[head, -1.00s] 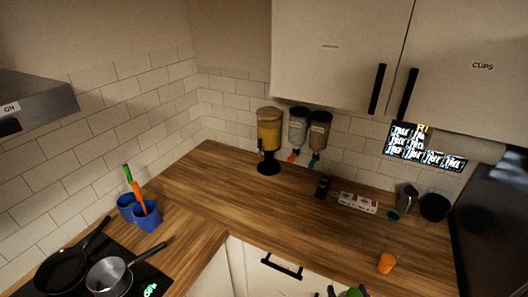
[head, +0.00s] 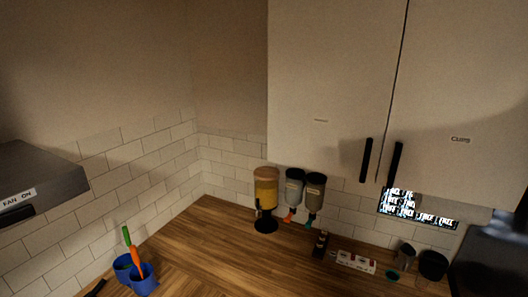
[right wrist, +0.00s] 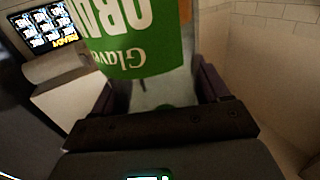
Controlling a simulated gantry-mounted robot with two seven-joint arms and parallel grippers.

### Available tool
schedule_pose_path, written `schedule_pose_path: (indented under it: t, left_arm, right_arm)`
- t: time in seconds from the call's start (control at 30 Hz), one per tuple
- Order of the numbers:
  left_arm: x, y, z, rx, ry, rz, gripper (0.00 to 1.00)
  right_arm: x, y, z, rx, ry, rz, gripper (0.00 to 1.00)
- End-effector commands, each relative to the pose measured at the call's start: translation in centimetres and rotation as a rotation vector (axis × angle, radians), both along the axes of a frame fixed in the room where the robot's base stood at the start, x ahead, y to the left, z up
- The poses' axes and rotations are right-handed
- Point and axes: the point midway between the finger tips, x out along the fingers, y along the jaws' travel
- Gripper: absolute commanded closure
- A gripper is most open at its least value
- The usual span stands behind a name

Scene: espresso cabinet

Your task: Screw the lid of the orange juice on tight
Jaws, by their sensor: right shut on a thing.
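In the right wrist view, a green label with white letters reading "ORAN" and "Glav", upside down, belongs to the orange juice (right wrist: 135,50). My right gripper (right wrist: 160,85) has its two dark fingers on either side of a pale part just below the label, and it is shut on the orange juice. A small green bit shows low between the fingers, but I cannot tell whether it is the lid. The lid is not clearly seen. Neither gripper nor the orange juice shows in the head view. My left gripper is out of view.
Closed white cabinets (head: 330,90) hang above. The counter's middle is clear.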

Motion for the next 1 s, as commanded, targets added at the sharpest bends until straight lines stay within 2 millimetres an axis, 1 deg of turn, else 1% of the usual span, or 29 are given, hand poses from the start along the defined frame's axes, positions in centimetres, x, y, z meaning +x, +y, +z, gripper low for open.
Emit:
schedule_pose_path:
  t: [0.23,0.37,0.47,0.57,0.8,1.0]
  left_arm:
    - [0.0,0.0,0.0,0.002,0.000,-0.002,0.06]
    - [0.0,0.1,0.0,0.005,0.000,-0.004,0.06]
    - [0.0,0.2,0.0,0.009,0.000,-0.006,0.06]
    - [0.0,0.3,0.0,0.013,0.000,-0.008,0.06]
    - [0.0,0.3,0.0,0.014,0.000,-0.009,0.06]
    - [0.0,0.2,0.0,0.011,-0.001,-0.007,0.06]
  right_arm:
    - [0.0,0.3,0.3,0.001,-0.004,0.013,1.00]
    - [-0.2,1.4,0.7,0.000,-0.006,0.065,1.00]
    - [-0.6,3.0,1.2,-0.001,-0.005,0.135,1.00]
    - [-1.0,4.9,1.9,-0.001,-0.006,0.226,1.00]
    - [-2.0,10.1,3.6,-0.002,-0.007,0.459,1.00]
    - [-2.7,13.4,4.7,-0.002,-0.006,0.606,1.00]
